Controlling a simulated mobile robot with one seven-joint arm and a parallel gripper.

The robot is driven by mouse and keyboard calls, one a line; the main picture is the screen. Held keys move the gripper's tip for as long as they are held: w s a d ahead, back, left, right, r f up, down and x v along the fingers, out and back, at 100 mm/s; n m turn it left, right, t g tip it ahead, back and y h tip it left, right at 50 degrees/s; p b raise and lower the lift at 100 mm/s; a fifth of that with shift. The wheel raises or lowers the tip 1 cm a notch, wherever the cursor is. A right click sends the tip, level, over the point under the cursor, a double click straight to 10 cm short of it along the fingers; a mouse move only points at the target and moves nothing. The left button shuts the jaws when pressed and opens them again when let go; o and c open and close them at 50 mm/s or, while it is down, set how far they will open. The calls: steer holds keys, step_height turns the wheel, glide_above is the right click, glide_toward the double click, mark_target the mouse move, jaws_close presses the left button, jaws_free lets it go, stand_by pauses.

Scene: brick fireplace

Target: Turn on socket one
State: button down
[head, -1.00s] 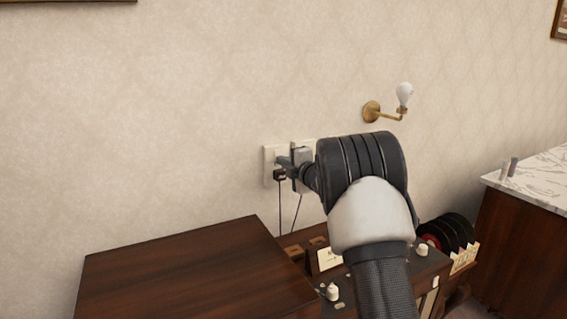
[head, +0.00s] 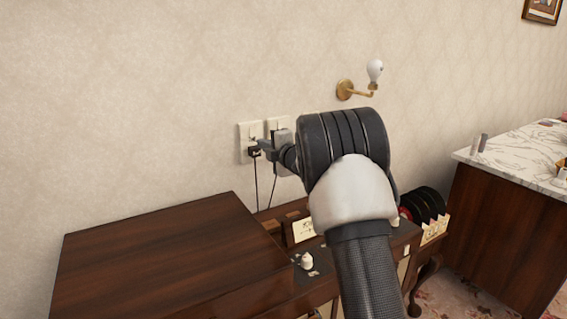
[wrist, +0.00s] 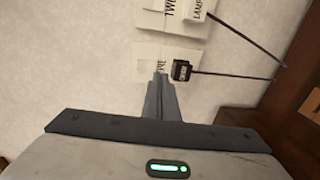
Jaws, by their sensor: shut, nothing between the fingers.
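A white double wall socket plate (head: 249,133) is on the wallpapered wall above the wooden cabinet, and a second plate stands beside it on the right, partly hidden by my arm. A black plug (head: 254,151) with a hanging cord sits in the left plate. My gripper (head: 264,146) is shut and empty, with its fingertips close in front of the left plate. In the wrist view the fingertips (wrist: 159,78) are together beside the black plug (wrist: 181,70), over the edge of the white plate (wrist: 152,51). Labels there are partly legible. I cannot tell whether the fingertips touch the plate.
A dark wooden cabinet top (head: 160,250) lies below and to the left, clear of objects. A brass wall lamp (head: 346,89) is up to the right. Black records (head: 428,203) and a marble-topped counter (head: 520,150) stand farther right.

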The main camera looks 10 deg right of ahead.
steer(key=f+v, duration=0.2)
steer(key=v, duration=0.6)
steer(key=shift+s+d, duration=0.15)
steer(key=shift+s, duration=0.25)
steer(key=shift+r, duration=0.1)
steer(key=s+d+r+m+g+h, duration=0.1)
steer(key=s+d+r+m+h, duration=0.2)
steer(key=s+m, duration=0.35)
steer(key=s+d+r+m+g+h, duration=0.1)
steer(key=s+d+r+m+h, duration=0.15)
steer(key=s+r+m, duration=0.35)
steer(key=s+a+f+m+g, duration=0.3)
steer(key=s, duration=0.9)
steer(key=s+a+f+m+g, duration=0.2)
steer(key=s+f+m, duration=0.1)
steer(key=s, duration=0.8)
steer(key=s+a+f+m+g, duration=0.3)
steer(key=s, duration=0.9)
step_height(320, 180, up, 25)
steer(key=w+p, duration=0.1)
steer(key=p, duration=2.5)
